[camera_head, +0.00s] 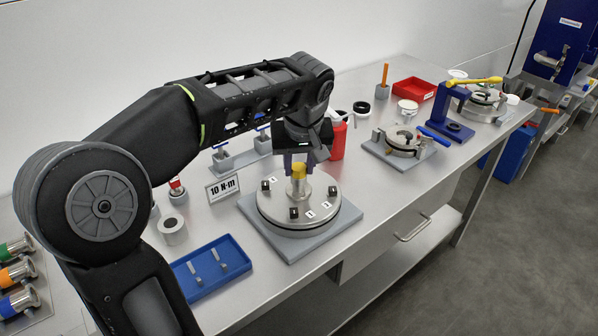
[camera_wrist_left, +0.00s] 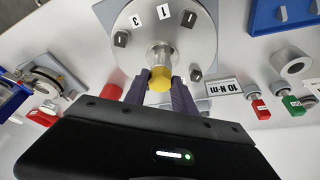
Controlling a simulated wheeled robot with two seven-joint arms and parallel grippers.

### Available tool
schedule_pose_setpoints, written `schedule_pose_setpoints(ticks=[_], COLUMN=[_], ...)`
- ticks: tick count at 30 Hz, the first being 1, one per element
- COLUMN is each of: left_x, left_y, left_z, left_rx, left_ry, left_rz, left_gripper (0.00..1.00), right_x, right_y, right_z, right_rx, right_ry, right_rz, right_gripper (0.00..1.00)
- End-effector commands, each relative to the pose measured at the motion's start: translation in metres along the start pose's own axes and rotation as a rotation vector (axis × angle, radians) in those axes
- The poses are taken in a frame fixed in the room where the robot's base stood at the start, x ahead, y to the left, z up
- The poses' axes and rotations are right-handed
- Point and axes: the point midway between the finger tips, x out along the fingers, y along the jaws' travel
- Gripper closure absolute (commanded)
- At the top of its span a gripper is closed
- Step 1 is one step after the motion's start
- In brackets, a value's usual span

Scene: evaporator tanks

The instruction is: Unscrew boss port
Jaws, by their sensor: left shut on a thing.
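The boss port is a metal neck with a yellow cap (camera_head: 299,170) at the centre of a round steel plate (camera_head: 325,197) with several dark numbered bolts, set on a grey square base (camera_head: 291,249). My left gripper (camera_head: 299,168) points down over the plate with its fingers on either side of the yellow cap, shut on it. In the left wrist view the yellow cap (camera_wrist_left: 160,79) sits between the two dark fingertips (camera_wrist_left: 161,88), with the metal neck beyond it. My right gripper is not in either view.
A "10 N·m" sign (camera_head: 223,189), a blue tray (camera_head: 207,291) with small parts and a grey ring (camera_head: 173,231) stand left of the plate. A red cylinder (camera_head: 338,140) stands close behind. A clamp fixture (camera_head: 401,143) and red bin (camera_head: 414,90) lie farther right.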

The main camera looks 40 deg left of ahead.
Motion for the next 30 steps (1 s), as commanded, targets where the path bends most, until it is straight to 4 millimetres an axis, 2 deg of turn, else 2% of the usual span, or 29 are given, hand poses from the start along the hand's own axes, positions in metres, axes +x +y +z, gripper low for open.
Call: schedule_pose_setpoints(ticks=[11,23,28,30], left_x=[0.000,0.000,-0.001,-0.004], left_y=[0.004,0.003,0.005,0.005], left_z=[0.000,0.000,-0.001,-0.003], left_rx=[-0.371,-0.426,-0.597,-0.657], left_ry=[-0.003,-0.002,-0.003,-0.003], left_rz=[-0.138,-0.157,-0.222,-0.243], left_gripper=[1.00,1.00,1.00,1.00], right_x=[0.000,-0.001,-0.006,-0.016], right_y=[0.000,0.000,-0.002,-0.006], right_z=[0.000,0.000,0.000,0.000], right_rx=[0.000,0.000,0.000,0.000], right_ry=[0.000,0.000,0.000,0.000], right_rz=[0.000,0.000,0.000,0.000], right_gripper=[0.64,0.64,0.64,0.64])
